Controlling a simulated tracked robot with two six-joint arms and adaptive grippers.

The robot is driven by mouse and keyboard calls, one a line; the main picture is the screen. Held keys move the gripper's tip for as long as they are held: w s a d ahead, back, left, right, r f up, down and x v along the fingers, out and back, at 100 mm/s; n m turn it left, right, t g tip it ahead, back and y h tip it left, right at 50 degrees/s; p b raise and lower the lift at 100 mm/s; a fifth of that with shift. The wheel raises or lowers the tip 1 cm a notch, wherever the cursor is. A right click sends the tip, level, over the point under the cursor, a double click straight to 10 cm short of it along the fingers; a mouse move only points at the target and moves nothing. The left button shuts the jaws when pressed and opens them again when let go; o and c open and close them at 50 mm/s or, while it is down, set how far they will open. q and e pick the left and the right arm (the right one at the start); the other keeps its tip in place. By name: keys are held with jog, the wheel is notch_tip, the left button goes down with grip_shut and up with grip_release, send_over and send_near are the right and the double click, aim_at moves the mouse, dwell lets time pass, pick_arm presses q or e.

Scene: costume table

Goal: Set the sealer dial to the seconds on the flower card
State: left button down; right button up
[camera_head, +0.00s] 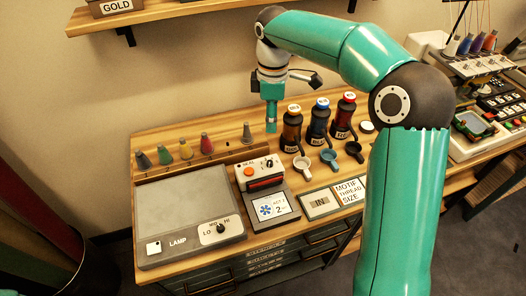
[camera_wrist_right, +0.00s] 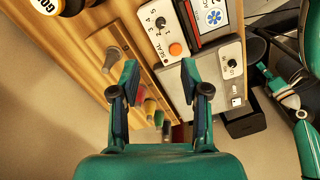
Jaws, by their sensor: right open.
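The sealer (camera_head: 258,172) is a white box with an orange button and a black dial (camera_head: 269,162). In the right wrist view the dial (camera_wrist_right: 160,22) sits inside an arc of numbers up to 5; its exact setting is too small to read. The flower card (camera_head: 276,208) lies in front of the sealer, with a blue flower and what looks like a 2; it also shows in the wrist view (camera_wrist_right: 213,18). My right gripper (camera_head: 271,128) points down behind the sealer, above the table's back edge. Its fingers (camera_wrist_right: 158,80) are open and empty, apart from the dial.
A grey lamp panel (camera_head: 190,215) lies left of the sealer. Several coloured cones (camera_head: 186,150) stand on a wooden rail behind. Teal parts, possibly my left arm, show at the wrist view's right edge.

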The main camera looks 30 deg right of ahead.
aim_at(269, 161)
notch_tip(269, 161, down, 16)
jog(key=shift+f+p, duration=0.15)
jog(key=shift+p, duration=0.35)
jog(key=shift+c, duration=0.2)
jog(key=shift+a, duration=0.15)
grip_shut()
